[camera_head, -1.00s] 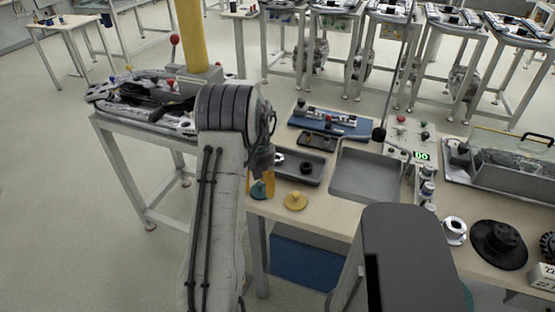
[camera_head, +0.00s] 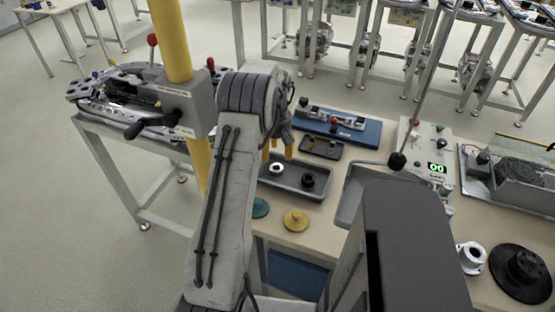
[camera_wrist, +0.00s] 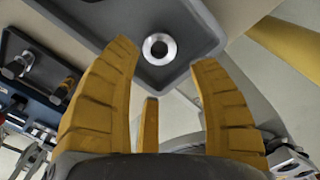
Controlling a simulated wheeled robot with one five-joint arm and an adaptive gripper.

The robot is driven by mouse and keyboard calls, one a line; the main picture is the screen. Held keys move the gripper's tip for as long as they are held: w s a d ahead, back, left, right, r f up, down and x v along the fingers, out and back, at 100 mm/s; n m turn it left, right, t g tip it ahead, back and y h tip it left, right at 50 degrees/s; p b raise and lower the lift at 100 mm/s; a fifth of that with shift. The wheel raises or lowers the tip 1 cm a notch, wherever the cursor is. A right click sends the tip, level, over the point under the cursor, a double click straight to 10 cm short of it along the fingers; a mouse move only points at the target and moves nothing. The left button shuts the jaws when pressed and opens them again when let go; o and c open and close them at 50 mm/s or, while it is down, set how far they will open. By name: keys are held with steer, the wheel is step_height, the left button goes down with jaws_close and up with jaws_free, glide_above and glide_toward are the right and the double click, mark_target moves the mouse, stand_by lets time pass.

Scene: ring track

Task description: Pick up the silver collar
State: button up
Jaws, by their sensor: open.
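The silver collar (camera_head: 277,169) is a small bright ring lying in the left part of a dark grey tray (camera_head: 296,190). In the wrist view the collar (camera_wrist: 148,42) shows whole, with its dark hole facing me, near the tray's edge. My gripper (camera_head: 277,150) has yellow fingers, open and empty, pointing down near the tray's left end. In the wrist view the gripper (camera_wrist: 165,58) has its fingertips spread, with the collar appearing between and beyond them. The fingers look apart from the collar.
A black ring (camera_head: 308,180) lies in the same tray, right of the collar. A teal knobbed disc (camera_head: 260,208) and a yellow one (camera_head: 296,221) are in front. A small black tray (camera_head: 321,146) and a blue fixture (camera_head: 355,131) stand behind. A yellow post (camera_head: 172,40) rises left.

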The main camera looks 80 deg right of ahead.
mark_target(276, 167)
steer(key=shift+d+f, duration=0.2)
steer(key=shift+f, duration=0.2)
steer(key=f, duration=0.1)
steer(key=f+p, duration=0.1)
steer(key=f, duration=0.2)
steer(key=shift+a+f, duration=0.3)
steer(key=shift+f, duration=0.9)
steer(key=shift+o, duration=0.2)
steer(key=c, duration=1.1)
